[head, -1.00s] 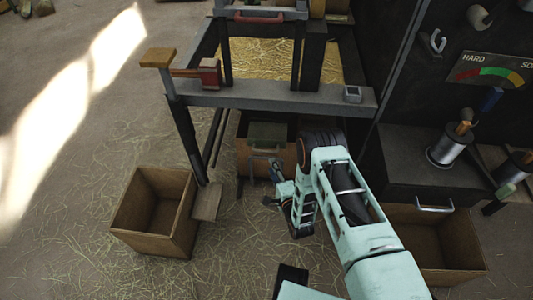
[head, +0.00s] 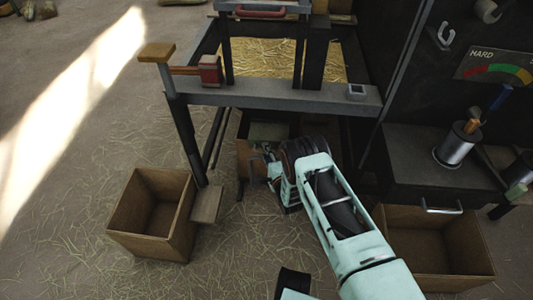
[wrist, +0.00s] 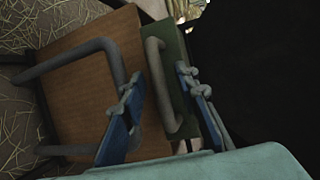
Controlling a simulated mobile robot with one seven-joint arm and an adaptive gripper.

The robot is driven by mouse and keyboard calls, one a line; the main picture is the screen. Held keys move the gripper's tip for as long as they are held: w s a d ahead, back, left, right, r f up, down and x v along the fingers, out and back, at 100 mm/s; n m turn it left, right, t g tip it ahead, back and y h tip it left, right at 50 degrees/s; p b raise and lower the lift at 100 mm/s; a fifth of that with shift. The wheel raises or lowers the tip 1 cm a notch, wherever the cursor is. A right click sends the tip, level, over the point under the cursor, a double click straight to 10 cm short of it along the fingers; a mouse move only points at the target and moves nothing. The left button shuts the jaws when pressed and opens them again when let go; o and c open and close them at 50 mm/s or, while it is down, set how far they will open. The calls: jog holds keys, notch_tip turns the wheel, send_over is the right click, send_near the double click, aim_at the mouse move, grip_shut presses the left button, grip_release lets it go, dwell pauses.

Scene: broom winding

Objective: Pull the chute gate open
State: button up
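A green panel (head: 268,132) sits at the top of a brown wooden box front (head: 243,158) under the grey frame; it may be the chute gate, though no label shows. In the wrist view the green panel (wrist: 178,58) carries a grey bar handle (wrist: 156,70), beside the brown board (wrist: 85,85) with its larger grey handle (wrist: 118,62). My gripper (wrist: 163,88) is open, its two blue-padded fingers on either side of the green panel's handle. Contact cannot be told. In the head view my gripper (head: 262,166) partly hides the box front.
An open wooden crate (head: 128,222) stands on the floor at left, another (head: 470,255) at lower right. A grey crossbar (head: 275,98) runs above the box, with straw (head: 265,62) behind. A dark cabinet (head: 425,170) stands at right. Straw-strewn floor lies open in front.

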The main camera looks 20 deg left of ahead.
jog(key=shift+c, duration=0.3)
grip_shut()
